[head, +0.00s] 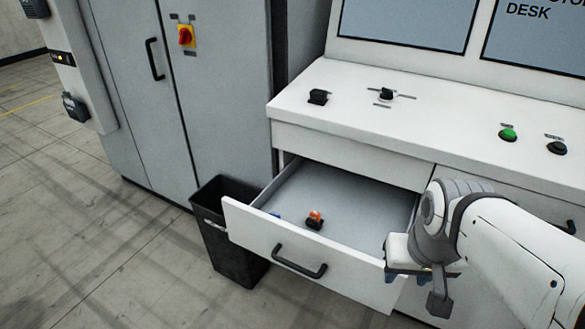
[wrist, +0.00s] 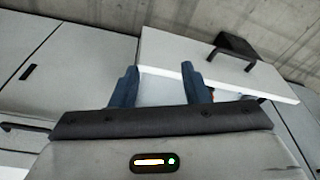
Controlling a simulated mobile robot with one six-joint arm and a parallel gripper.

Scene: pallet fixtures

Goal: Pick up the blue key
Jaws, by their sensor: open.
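A small blue item (head: 276,214), probably the blue key, barely shows over the front panel inside the open drawer (head: 265,232), at its left end. Most of it is hidden by the panel. My gripper (head: 408,277) is at the drawer's right front corner in the head view, well to the right of the blue item. In the wrist view its two blue fingers (wrist: 160,82) are apart with nothing held between them. I cannot make out the blue key in the wrist view.
A dark block with an orange top (head: 315,220) lies in the drawer, right of the blue item. A black bin (head: 232,262) stands left of the drawer. The white desk (head: 440,112) with switches and buttons overhangs the drawer. A grey cabinet (head: 222,90) stands behind.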

